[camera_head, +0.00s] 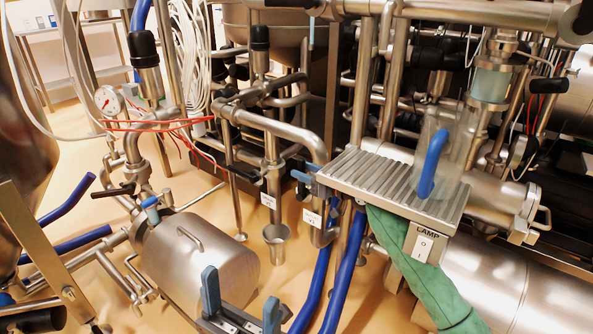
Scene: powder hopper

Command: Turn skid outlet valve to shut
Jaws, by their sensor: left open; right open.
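Several small valve handles show on the pipework, and I cannot tell for certain which is the skid outlet valve. A blue-handled valve (150,205) sits on the pipe at the left, by the steel cylinder. A black lever (114,190) is just left of it. Blue-grey levers (304,176) sit on the middle pipes above white tags (312,217). My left gripper (241,303) is at the bottom, in front of the steel cylinder, with its two blue-grey fingers apart and nothing between them. It is apart from these handles. My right gripper is not seen.
A steel cylinder with a handle (198,262) lies behind my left gripper. A ribbed steel shelf (375,182) bears a clear cylinder (452,150). A green sleeve (415,258) and blue hoses (345,280) hang below. Bare floor shows at the left.

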